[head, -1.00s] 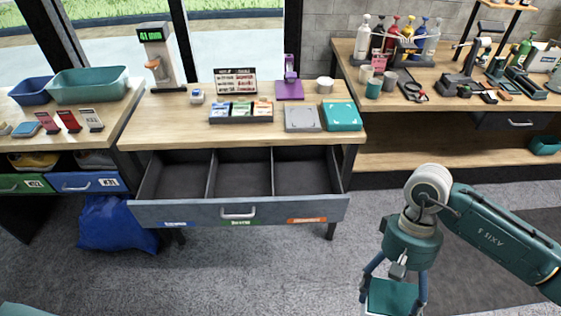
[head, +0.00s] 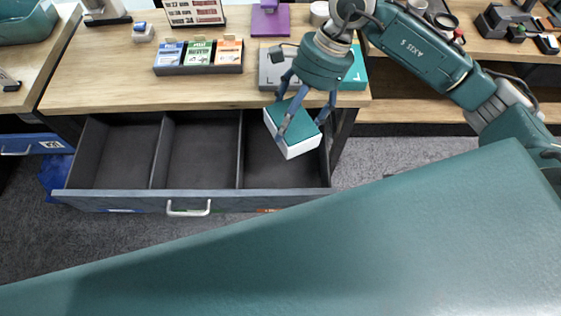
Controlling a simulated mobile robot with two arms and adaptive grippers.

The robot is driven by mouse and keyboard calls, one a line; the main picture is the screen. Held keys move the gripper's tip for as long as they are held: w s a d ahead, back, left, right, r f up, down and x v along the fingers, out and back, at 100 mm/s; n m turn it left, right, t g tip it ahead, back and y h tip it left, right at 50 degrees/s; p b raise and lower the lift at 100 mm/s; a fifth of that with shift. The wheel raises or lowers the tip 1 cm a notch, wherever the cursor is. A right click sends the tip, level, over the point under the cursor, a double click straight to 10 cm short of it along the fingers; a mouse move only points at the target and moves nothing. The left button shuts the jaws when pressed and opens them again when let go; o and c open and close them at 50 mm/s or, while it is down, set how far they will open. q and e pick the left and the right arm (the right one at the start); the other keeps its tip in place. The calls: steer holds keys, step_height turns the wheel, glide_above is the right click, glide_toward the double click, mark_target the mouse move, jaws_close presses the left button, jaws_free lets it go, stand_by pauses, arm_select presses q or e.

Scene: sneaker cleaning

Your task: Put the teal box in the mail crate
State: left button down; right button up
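The teal box (head: 297,131), white below with a teal top, is in my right gripper (head: 300,122) in the head view. The fingers are around it, and it hangs tilted at the right compartment of the open drawer (head: 200,160); whether it touches the drawer floor I cannot tell. My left gripper is out of view. No container here is clearly marked as the mail crate. A teal bin (head: 25,27) is partly visible at the upper left.
The drawer's left and middle compartments are empty. On the tabletop (head: 110,75) are a card tray (head: 198,68), a grey square item (head: 271,68) and a teal flat item (head: 355,72) partly behind my arm. My own teal body part covers the lower foreground.

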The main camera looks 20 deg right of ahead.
steer(key=w+m+t, duration=0.1)
steer(key=m, duration=0.1)
steer(key=w+a+r+m+t+b, duration=0.1)
steer(key=m, duration=0.1)
steer(key=shift+a+r+m+b, duration=0.15)
steer(key=shift+a+m+b, duration=0.05)
steer(key=shift+m+b, duration=0.1)
steer(key=shift+c, duration=0.2)
steer(key=shift+w, duration=0.15)
steer(key=p, duration=0.2)
glide_above(283, 159)
step_height(283, 159, down, 14)
steer(key=f, duration=0.1)
steer(key=shift+m, duration=0.4)
step_height(283, 159, down, 5)
steer(key=shift+w+r, duration=0.1)
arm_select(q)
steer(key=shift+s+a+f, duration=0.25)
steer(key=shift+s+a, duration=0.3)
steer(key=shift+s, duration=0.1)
arm_select(e)
steer(key=o, duration=1.1)
steer(key=shift+r, duration=0.1)
arm_select(q)
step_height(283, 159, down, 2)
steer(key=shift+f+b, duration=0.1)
steer(key=shift+b, duration=0.85)
arm_select(e)
steer(key=v, duration=1.2)
